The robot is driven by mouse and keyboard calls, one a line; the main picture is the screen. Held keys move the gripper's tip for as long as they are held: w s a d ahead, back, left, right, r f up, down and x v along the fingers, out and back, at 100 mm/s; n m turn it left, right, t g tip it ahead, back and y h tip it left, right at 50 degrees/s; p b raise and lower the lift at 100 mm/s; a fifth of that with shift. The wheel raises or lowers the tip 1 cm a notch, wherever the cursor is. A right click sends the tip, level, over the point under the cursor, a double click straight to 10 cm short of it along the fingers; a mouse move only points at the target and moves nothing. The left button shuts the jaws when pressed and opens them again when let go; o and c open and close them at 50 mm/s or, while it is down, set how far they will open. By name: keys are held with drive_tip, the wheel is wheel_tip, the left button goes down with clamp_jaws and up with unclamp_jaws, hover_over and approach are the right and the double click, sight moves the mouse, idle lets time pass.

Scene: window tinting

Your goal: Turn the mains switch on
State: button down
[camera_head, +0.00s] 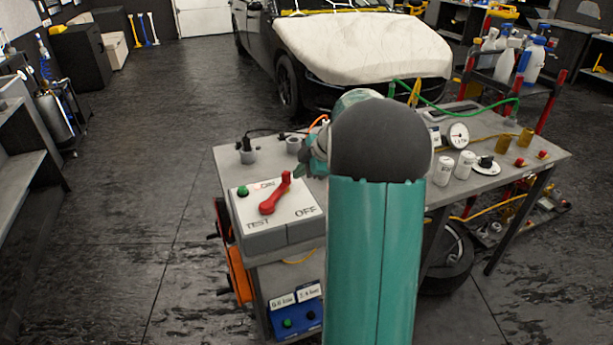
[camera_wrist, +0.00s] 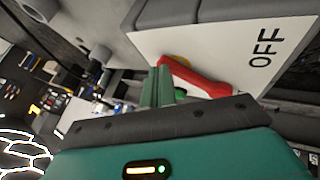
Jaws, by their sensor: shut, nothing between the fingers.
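The mains switch (camera_head: 290,214) is a grey box with a pale sloped face at the near left corner of the workbench. Its red lever (camera_head: 275,194) slants up and right in the head view. "TEST" is printed at the face's lower left and "OFF" at its lower right; a label near the top is partly covered by the lever. My gripper (camera_head: 300,172) is at the lever's upper end. In the wrist view, my shut, empty fingers (camera_wrist: 158,88) are beside the end of the red lever (camera_wrist: 200,80); I cannot tell whether they touch it.
A green button (camera_head: 242,191) is on the switch face. Behind the box are grey cups with cables (camera_head: 246,152). White cans (camera_head: 445,171) and a gauge (camera_head: 458,135) stand on the right of the bench. A covered car (camera_head: 365,45) is behind. Floor at left is clear.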

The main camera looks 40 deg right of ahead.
drive_tip(key=shift+w+a, duration=0.1)
drive_tip(key=shift+w, duration=0.55)
